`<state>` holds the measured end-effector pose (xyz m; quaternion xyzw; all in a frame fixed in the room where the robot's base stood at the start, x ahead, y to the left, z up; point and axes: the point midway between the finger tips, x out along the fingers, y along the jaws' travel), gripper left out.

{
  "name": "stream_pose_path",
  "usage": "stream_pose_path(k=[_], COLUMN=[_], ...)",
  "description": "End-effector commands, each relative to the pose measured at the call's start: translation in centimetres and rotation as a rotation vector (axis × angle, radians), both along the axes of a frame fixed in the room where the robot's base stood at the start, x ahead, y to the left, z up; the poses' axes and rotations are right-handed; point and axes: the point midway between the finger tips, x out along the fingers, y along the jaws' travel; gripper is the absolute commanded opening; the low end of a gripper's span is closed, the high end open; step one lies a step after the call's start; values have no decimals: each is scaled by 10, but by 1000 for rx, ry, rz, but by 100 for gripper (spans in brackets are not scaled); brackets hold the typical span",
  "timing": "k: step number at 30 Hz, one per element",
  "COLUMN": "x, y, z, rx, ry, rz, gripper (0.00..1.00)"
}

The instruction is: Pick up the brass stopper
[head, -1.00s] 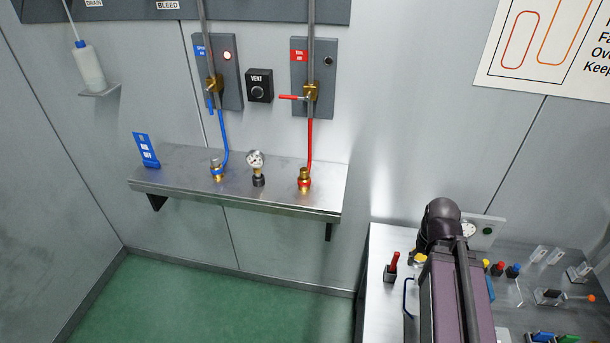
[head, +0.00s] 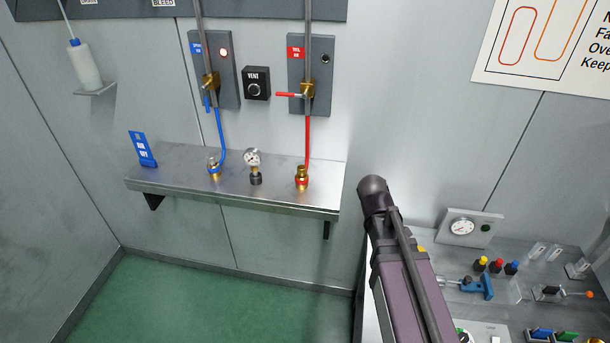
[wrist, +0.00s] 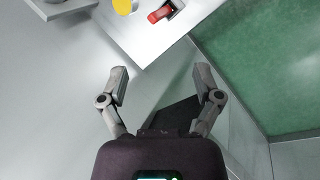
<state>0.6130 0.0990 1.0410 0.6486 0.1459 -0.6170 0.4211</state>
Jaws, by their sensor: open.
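I cannot make out a brass stopper for certain. A small brass-coloured thing (head: 596,341) is cut off at the bottom right edge of the head view. Two brass fittings stand on the wall shelf, one with a blue ring (head: 214,168) and one with a red ring (head: 302,178), each at a hose end. My gripper (wrist: 162,85) shows in the wrist view with its fingers wide apart and nothing between them. It is beside a bench corner, apart from the things there. In the head view my arm hides it.
The steel bench (head: 520,305) at right carries a gauge panel (head: 470,228), a blue-handled tool (head: 477,287) and several coloured knobs. The wrist view shows a red thing (wrist: 161,13) and a yellow disc (wrist: 122,6) on a bench. A small gauge (head: 253,160) stands on the wall shelf (head: 185,160).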

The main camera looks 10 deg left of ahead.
Motion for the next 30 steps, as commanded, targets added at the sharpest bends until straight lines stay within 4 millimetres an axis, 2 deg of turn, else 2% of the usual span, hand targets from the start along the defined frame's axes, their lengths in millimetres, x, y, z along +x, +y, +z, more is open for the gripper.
stream_pose_path(k=[1, 6, 11, 15, 24, 30], x=[10, 30, 45, 54, 57, 49], y=[15, 58, 105, 150, 257, 313], z=[1, 10, 22, 33, 61, 77], rx=[-42, -203, -368, -522, -887, -1091], ry=[-2, -1, 5, 14, 47, 72], rz=[80, 350, 599, 806, 1204, 1376], gripper=[83, 83, 83, 83, 83, 83])
